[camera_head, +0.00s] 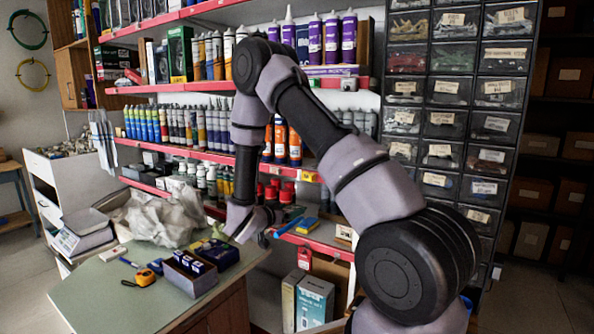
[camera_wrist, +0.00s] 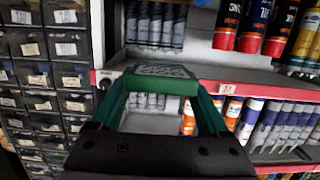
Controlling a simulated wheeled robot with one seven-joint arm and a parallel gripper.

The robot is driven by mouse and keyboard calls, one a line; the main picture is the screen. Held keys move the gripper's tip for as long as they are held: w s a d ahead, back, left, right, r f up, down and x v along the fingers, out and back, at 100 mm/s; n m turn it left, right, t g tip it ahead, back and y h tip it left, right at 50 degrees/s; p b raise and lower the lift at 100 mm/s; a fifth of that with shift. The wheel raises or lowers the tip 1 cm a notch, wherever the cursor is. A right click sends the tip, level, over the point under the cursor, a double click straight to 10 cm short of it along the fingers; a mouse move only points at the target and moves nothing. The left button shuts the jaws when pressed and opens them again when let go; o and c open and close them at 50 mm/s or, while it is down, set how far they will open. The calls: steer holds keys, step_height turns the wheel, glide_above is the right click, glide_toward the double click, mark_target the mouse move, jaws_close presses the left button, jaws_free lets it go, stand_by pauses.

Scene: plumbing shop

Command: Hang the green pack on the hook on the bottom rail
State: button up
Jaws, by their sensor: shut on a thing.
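The green pack (camera_wrist: 164,79) shows in the wrist view as a green block with pale markings, across the tips of my gripper (camera_wrist: 162,92). The jaws are shut on it. In the head view my gripper (camera_head: 264,237) is low, over the back right edge of the green-topped table, in front of the shelf's lower part. The pack cannot be made out clearly there. The red bottom rail (camera_head: 318,246) runs just to the right of my gripper. The hook is too small or hidden to make out surely.
A red item (camera_head: 304,258) hangs below the bottom rail, above white boxes (camera_head: 314,300). A blue tool (camera_head: 291,227) lies near the rail. The table (camera_head: 118,296) holds a blue box (camera_head: 190,276), an orange tape measure (camera_head: 146,277) and a crumpled bag (camera_head: 160,217). A drawer cabinet (camera_head: 452,92) stands right.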

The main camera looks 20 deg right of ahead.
steer(key=w+d+r, duration=0.1)
steer(key=w+r, duration=0.2)
steer(key=r, duration=0.5)
steer(key=w+d+r, duration=0.1)
steer(key=w+r, duration=0.3)
steer(key=r, duration=0.4)
steer(key=shift+w+d+r, duration=0.2)
steer(key=shift+d, duration=0.2)
steer(key=r+x, duration=0.1)
steer(key=x, duration=0.5)
steer(key=r+x, duration=0.1)
steer(key=x, duration=0.6)
steer(key=r+x, duration=0.2)
steer(key=x, duration=0.4)
steer(key=shift+w+d, duration=0.35)
steer(key=shift+d, duration=0.25)
steer(key=shift+a+f, duration=0.15)
steer(key=shift+f, duration=3.1)
steer(key=shift+f, duration=0.15)
steer(key=o, duration=1.3)
